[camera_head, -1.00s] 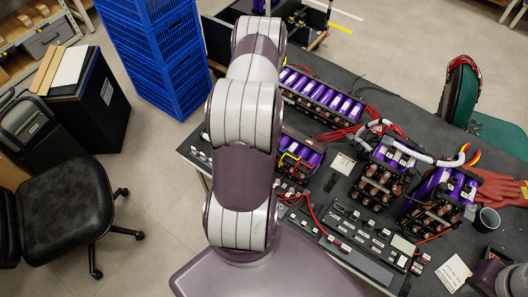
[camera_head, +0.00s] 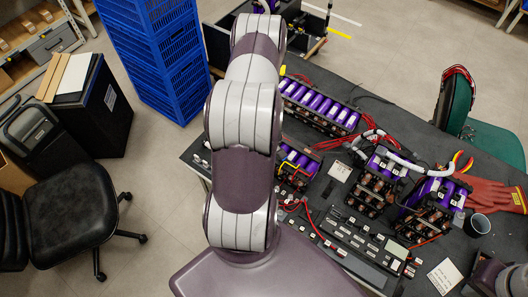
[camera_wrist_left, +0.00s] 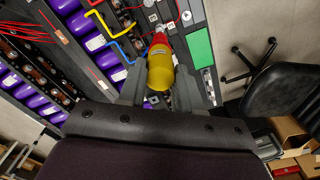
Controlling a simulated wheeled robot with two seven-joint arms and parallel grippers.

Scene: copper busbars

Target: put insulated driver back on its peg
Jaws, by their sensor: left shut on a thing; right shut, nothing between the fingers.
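The insulated driver (camera_wrist_left: 160,68), with a yellow handle and a red collar, is between the fingers of my left gripper (camera_wrist_left: 158,88) in the left wrist view. The gripper is shut on the handle; the driver's far end is hard to make out over the dark bench items. In the head view my left arm hides this gripper. My right gripper (camera_head: 488,271) is partly visible at the lower right corner and shut, with nothing seen in it. I cannot pick out the driver's peg in either view.
The dark workbench (camera_head: 375,95) holds purple battery modules (camera_head: 320,105), busbar stacks, cables, a black tool tray (camera_head: 350,240), red gloves (camera_head: 495,195) and a cup (camera_head: 478,225). Blue crates (camera_head: 160,60) and a black chair (camera_head: 75,210) stand left; a green chair (camera_head: 458,105) stands at the right.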

